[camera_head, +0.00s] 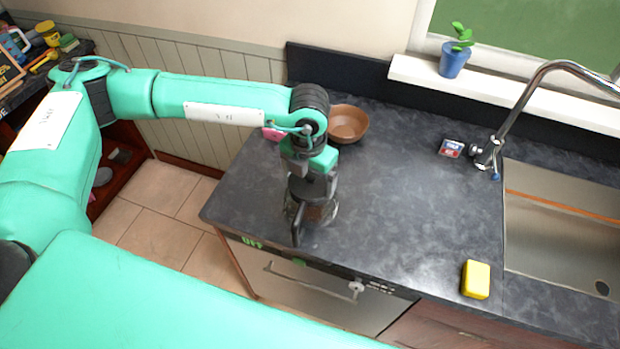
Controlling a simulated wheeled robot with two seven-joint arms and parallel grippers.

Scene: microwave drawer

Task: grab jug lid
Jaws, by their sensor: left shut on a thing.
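My left gripper (308,200) points down over the left front part of the dark counter (420,210). It is shut on the jug lid, which is mostly hidden beneath the gripper. A dark, glassy jug (322,213) with a dark handle (296,234) toward the front edge shows just below the gripper. I cannot tell whether the lid sits on the jug or is slightly raised. My right gripper is not in view.
A brown bowl (347,123) stands behind my left wrist. A yellow sponge (475,279) lies near the front edge by the sink (560,225). A small box (451,148) lies near the faucet (520,110). The counter's middle is clear.

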